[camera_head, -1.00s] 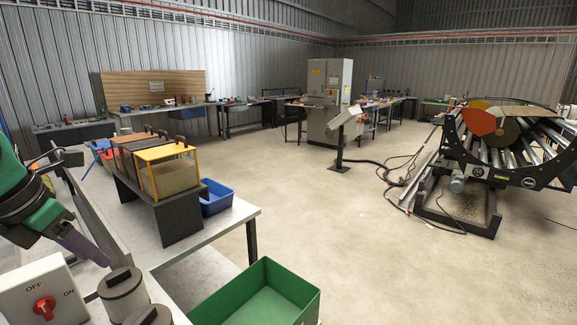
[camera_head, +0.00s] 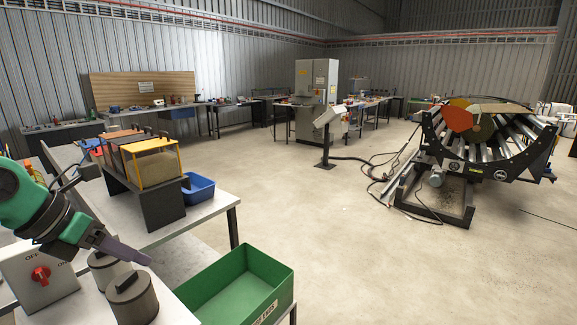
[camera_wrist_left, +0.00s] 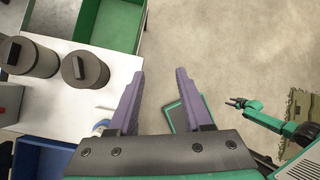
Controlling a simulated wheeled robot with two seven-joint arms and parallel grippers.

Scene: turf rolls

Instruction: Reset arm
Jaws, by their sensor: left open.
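My left gripper (camera_head: 124,250) reaches in from the left in the head view, over the near table, close above the grey lidded canisters (camera_head: 136,300). The left wrist view shows its two purple fingers (camera_wrist_left: 160,95) spread apart with nothing between them. In that view the canisters (camera_wrist_left: 82,70) stand to the left of the fingers, and bare floor shows beyond the fingertips. My other green arm shows at the right of the wrist view, with a small dark gripper (camera_wrist_left: 238,102) at its end. It is too small to tell whether that gripper is open.
A grey box with a red switch (camera_head: 40,274) stands beside the canisters. A green bin (camera_head: 255,265) lies to their right. Glass-sided boxes with coloured frames (camera_head: 152,164) and a blue bin (camera_head: 197,190) are farther back. Open floor lies towards the roller machine (camera_head: 480,150).

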